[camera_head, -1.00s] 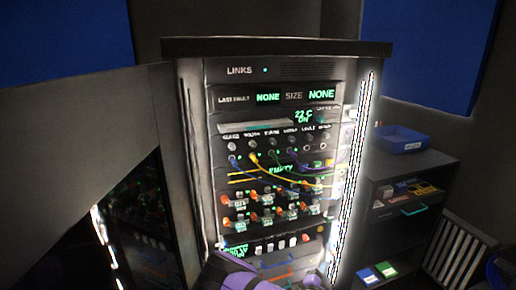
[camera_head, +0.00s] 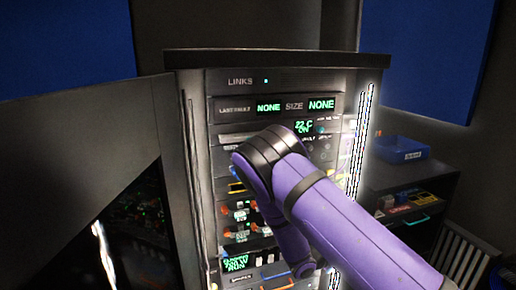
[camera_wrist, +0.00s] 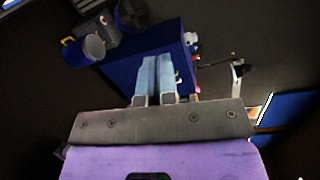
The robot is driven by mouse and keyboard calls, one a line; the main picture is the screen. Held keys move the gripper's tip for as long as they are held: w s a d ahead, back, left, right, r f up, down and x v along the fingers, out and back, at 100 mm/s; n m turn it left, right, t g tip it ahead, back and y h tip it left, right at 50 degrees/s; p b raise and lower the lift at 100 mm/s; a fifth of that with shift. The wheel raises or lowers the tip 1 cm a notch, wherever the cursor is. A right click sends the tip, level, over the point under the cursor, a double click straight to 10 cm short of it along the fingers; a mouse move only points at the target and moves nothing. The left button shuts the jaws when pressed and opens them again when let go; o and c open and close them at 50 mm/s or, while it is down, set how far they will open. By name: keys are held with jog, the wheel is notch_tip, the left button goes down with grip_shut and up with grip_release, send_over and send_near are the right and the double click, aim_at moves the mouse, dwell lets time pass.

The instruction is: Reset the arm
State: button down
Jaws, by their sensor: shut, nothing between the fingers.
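My gripper (camera_wrist: 154,80) shows in the wrist view with its two pale blue fingers side by side, shut and empty. Behind the fingers is a dark blue surface, and the fingers do not visibly hold anything. In the head view my purple arm is bent in front of the rack panel (camera_head: 235,85), and the gripper itself is not seen there. The arm hides the middle and lower right of the panel, including most of its cables and knobs.
A blue bin (camera_head: 402,148) sits on a dark shelf unit (camera_head: 440,188) to the right of the rack. A grey slanted panel (camera_head: 75,165) stands at the left. In the wrist view a blue cylindrical container (camera_wrist: 84,48) lies left of the fingers.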

jog(key=s+d+r+m+g+y, duration=0.25)
jog(key=s+r+m, duration=0.25)
jog(key=r+m, duration=0.3)
jog(key=s+d+r+m+g+y, duration=0.1)
jog(key=s+r+m+g+y, duration=0.1)
jog(key=s+r+m+y, duration=0.4)
jog(key=s+d+r+m+g+y, duration=0.1)
jog(key=s+d+r+m+g, duration=0.15)
jog(key=r+m, duration=0.7)
jog(key=s+a+r+m+t+y, duration=0.2)
jog(key=s+r+m+t+y, duration=0.1)
jog(key=s+r+m, duration=0.4)
jog(key=s+a+r+m+t+y, duration=0.2)
jog(key=s+r+m, duration=0.5)
jog(key=s, duration=0.6)
jog(key=shift+a+r+t+y, duration=0.15)
jog(key=shift+r+t+y, duration=0.25)
jog(key=shift+t+y, duration=0.3)
